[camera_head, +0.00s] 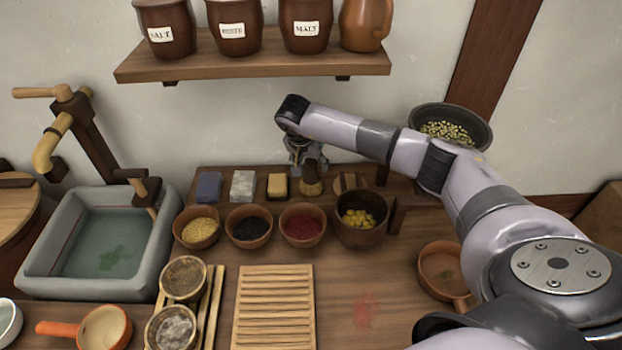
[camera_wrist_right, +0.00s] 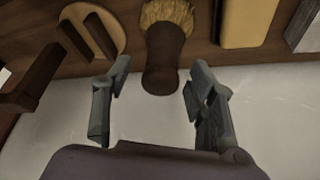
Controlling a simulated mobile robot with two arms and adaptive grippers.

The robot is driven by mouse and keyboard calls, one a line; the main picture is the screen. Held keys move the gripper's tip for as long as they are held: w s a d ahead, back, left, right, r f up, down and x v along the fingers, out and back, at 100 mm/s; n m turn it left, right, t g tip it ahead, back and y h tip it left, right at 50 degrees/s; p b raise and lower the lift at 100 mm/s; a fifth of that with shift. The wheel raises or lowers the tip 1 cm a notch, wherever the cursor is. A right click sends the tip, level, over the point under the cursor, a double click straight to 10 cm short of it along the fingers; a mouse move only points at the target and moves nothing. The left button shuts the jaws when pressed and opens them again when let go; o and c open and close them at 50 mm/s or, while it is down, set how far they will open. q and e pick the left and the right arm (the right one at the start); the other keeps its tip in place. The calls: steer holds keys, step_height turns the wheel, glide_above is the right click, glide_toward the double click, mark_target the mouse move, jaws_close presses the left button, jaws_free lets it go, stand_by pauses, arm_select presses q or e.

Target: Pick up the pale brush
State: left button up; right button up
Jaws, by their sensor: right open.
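The pale brush (camera_head: 312,188) stands on the back shelf of the bench, pale bristles down and dark handle up. In the right wrist view the brush (camera_wrist_right: 165,50) shows its dark brown handle end between and just beyond the fingertips. My right gripper (camera_head: 308,167) is open and empty, reaching down over the brush from behind. In the wrist view my right gripper (camera_wrist_right: 159,72) has a finger on either side of the handle, with visible gaps. My left gripper is in neither view.
A yellow block (camera_head: 278,187) stands left of the brush, and a round wooden piece with a dark grip (camera_head: 350,183) stands right. Bowls of red powder (camera_head: 303,240) and yellow pieces (camera_head: 361,238) stand in front. A jar shelf (camera_head: 250,64) hangs above.

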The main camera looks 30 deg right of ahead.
steer(key=shift+f, duration=0.1)
jaws_close()
stand_by(0.7)
